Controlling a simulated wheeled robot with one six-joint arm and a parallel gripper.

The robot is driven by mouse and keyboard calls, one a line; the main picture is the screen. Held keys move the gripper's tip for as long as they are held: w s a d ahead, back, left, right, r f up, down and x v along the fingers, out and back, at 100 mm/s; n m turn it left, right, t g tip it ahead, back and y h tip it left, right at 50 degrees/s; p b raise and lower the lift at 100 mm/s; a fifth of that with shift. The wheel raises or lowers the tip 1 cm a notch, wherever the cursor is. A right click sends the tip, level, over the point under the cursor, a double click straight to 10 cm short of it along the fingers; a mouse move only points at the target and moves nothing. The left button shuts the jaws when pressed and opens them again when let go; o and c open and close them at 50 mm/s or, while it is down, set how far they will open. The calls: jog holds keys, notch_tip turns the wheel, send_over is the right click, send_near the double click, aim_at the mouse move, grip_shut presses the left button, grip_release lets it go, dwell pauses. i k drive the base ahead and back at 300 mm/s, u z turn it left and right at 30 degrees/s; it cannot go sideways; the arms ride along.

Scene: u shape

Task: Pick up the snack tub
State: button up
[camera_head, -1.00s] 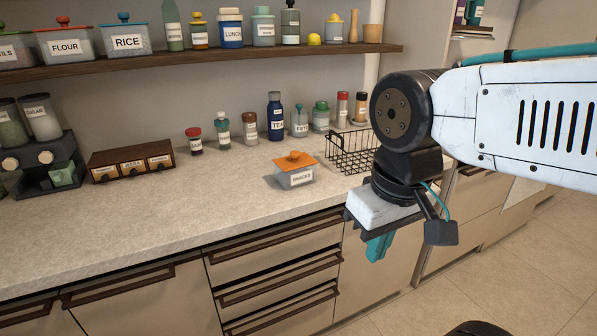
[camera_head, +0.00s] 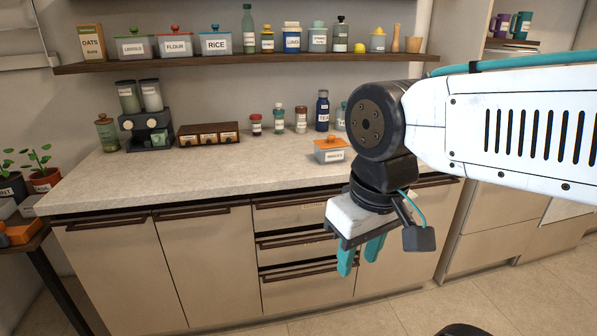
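The snack tub (camera_head: 331,151) is a small clear container with an orange lid and a white label. The tub is in full view, apart from the gripper.
Small jars and a blue bottle (camera_head: 322,111) stand behind the tub. A wooden drawer box (camera_head: 208,134) and a dark rack (camera_head: 147,130) are farther left. A shelf (camera_head: 240,66) of containers runs above. The counter left of the tub is clear. My arm hides the counter's right part.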

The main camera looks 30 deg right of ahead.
aim_at(336, 155)
jog(key=z, duration=0.05)
jog(key=k, duration=0.35)
jog(key=u, duration=1)
jog(key=i, duration=1.8)
jog(key=z, duration=1.5)
jog(key=i, duration=0.65)
jog(key=z, duration=0.65)
